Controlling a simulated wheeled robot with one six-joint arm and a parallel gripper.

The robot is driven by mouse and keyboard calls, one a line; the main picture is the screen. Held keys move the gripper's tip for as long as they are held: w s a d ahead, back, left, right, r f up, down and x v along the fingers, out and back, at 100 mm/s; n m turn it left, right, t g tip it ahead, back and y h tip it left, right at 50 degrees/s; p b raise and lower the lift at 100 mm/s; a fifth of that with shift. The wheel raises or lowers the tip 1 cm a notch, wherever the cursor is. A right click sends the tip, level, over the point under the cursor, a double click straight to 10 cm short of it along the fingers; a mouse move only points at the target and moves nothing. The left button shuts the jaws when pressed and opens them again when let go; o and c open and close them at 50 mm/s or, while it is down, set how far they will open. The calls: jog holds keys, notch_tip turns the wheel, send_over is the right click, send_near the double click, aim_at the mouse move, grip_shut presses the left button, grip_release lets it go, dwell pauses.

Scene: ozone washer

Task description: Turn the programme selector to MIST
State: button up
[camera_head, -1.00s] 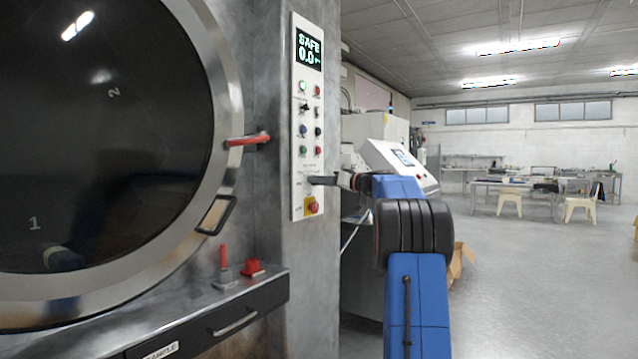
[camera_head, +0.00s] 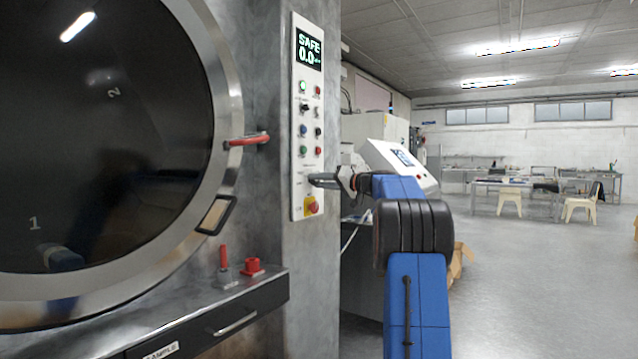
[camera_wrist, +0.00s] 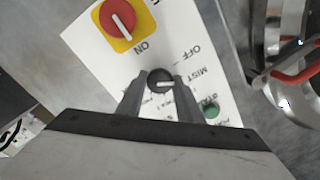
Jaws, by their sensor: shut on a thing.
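The programme selector (camera_wrist: 159,75) is a small round black knob with a white pointer line, on the white control panel (camera_wrist: 95,45). In the wrist view its pointer lies toward the right, the side of the printed word MIST (camera_wrist: 207,77); the exact alignment is hard to tell. The word OFF (camera_wrist: 190,52) stands above MIST in that view. My gripper (camera_wrist: 160,82) is shut on the knob, one finger on each side. In the head view my gripper (camera_head: 316,180) reaches the lower panel from the right and hides the knob.
A red rotary switch on yellow (camera_wrist: 118,20) sits close to the knob; a green button (camera_wrist: 212,110) is on the other side. The display (camera_head: 309,48) reads SAFE 0.0. The round door (camera_head: 228,130) with its red handle (camera_head: 248,140) is left of the panel. Open floor lies right.

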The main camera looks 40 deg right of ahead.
jog(key=o, duration=1)
jog(key=shift+d, duration=0.1)
jog(key=shift+o, duration=0.2)
jog(key=v, duration=1.7)
jog(key=shift+s, duration=0.25)
